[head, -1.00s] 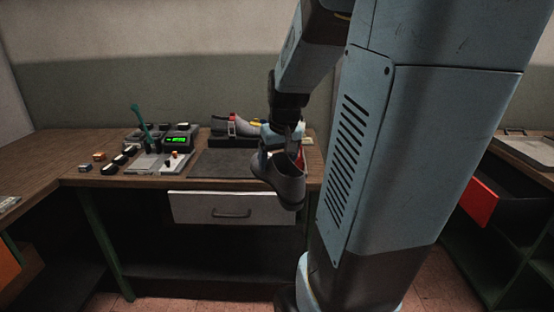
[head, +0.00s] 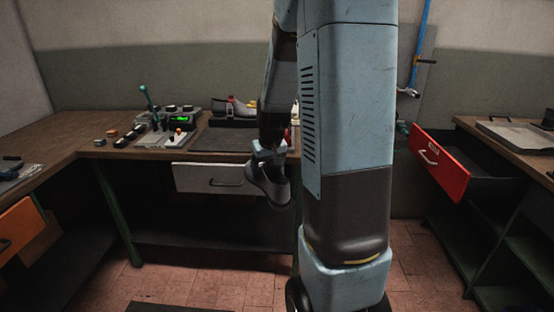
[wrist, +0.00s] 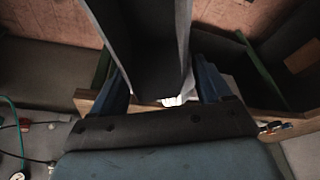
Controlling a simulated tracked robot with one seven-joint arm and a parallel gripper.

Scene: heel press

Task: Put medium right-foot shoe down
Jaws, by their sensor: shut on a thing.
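A dark grey shoe (head: 267,184) hangs from my gripper (head: 268,152) in the head view, in front of the bench and clear of its top. Its size and foot side cannot be read here. My gripper is shut on the shoe's upper edge.
The bench (head: 160,150) bears a dark mat (head: 222,139) and a control panel with a green display (head: 180,120) and a teal lever (head: 148,100). A white drawer (head: 205,179) is below. At right, a red drawer (head: 440,168) stands open. Floor (head: 200,270) in front is clear.

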